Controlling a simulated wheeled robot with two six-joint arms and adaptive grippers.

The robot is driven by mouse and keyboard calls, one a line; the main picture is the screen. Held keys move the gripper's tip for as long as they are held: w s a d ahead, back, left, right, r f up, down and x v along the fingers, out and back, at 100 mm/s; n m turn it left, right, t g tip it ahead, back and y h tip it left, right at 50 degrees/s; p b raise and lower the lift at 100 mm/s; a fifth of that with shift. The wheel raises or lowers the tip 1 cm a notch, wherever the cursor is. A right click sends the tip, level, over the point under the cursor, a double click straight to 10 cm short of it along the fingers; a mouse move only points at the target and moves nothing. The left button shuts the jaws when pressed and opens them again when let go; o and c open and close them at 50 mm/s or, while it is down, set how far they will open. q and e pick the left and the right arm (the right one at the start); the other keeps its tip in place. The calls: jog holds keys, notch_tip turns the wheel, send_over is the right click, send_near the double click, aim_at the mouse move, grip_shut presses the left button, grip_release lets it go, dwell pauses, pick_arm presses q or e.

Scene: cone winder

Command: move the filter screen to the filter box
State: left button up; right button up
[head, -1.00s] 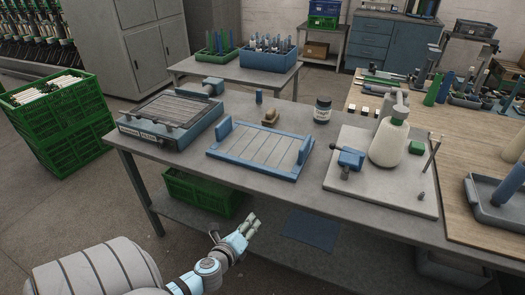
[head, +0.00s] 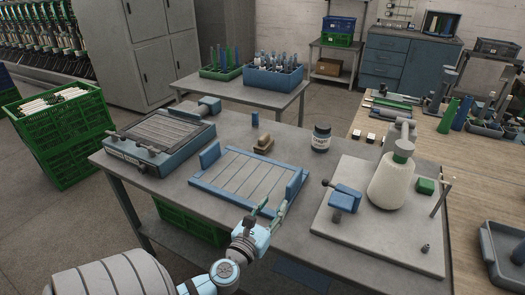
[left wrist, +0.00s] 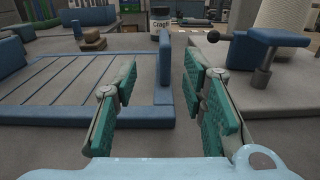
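A blue-grey box (head: 184,155) with a label on its front stands at the left of the grey table. A dark slatted panel (head: 160,130) with handles at its ends lies in its top. I take these for the filter box and filter screen, but cannot tell for certain. A flat blue frame (head: 236,208) with a slatted grey floor and raised blue ends lies right of it. My left gripper (head: 273,209) is open and empty by the frame's front right corner; the frame's right end (left wrist: 164,75) shows between the fingers in the left wrist view. My right gripper is not in view.
A dark jar (head: 320,138) and a small brown block (head: 263,144) stand behind the frame. A board (head: 345,238) at the right bears a white cone (head: 391,182) and a blue clamp (head: 346,198). Bare table shows between frame and board.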

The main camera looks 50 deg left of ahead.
pick_arm(q)
jog(key=x, duration=0.3)
jog(key=shift+d, duration=0.15)
send_near(295, 176)
jog(key=x, duration=0.3)
jog(key=shift+a, duration=0.3)
jog(key=x, duration=0.4)
jog(key=b+x, duration=0.1)
jog(key=x, duration=0.2)
jog(key=shift+d+f, duration=0.15)
jog(key=shift+d, duration=0.15)
grip_shut()
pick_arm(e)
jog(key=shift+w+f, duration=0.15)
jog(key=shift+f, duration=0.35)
